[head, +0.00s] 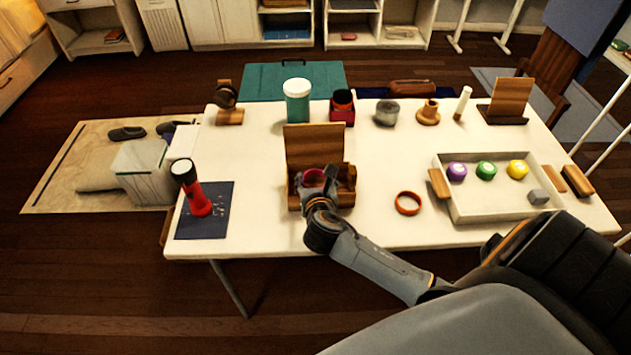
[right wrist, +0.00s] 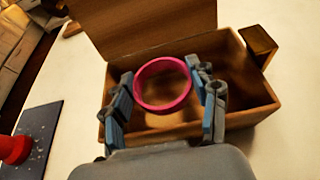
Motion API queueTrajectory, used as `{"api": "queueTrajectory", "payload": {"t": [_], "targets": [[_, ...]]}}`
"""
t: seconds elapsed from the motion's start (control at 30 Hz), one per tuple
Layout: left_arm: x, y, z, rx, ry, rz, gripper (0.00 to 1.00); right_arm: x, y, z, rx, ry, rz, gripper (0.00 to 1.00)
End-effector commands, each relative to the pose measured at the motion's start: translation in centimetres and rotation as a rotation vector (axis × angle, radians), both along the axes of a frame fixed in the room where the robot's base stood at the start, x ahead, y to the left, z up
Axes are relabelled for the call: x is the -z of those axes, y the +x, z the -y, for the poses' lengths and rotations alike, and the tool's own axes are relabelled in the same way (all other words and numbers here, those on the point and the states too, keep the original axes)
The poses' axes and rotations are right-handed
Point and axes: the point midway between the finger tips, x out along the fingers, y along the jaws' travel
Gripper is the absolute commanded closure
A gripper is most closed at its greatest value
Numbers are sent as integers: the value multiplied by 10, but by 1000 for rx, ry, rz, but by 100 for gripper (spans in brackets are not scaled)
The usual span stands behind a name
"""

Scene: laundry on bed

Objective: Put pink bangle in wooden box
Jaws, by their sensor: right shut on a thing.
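The wooden box (head: 345,198) stands on the white table with its lid raised at the back. In the right wrist view the box (right wrist: 254,82) fills the middle, its inside open to view. The pink bangle (head: 313,177) is a plain ring; in the right wrist view the bangle (right wrist: 137,84) is held between the two fingers. My right gripper (head: 318,182) is over the box opening, and in the right wrist view the gripper (right wrist: 164,90) is shut on the bangle. Whether the bangle touches the box floor cannot be told. My left gripper is out of view.
A grey tray (head: 490,214) with coloured round pieces stands further right. A red flashlight (head: 197,199) stands on a dark mat (head: 222,225) at left. Several items line the table's back edge.

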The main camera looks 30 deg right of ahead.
Motion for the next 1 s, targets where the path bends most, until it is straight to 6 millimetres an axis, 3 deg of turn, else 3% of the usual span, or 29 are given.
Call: {"api": "queueTrajectory", "payload": {"t": [0.8, 0.83, 0.93, 1.0], "targets": [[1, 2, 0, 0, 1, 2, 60, 20, -1, -1, -1, 1, -5, 61], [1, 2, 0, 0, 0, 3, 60, 21, -2, -1, -1, 1, -6, 39], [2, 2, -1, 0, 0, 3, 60, 23, -2, -1, 0, 3, -10, 18], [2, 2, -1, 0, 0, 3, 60, 24, -3, -1, 0, 4, -12, 18]]}}
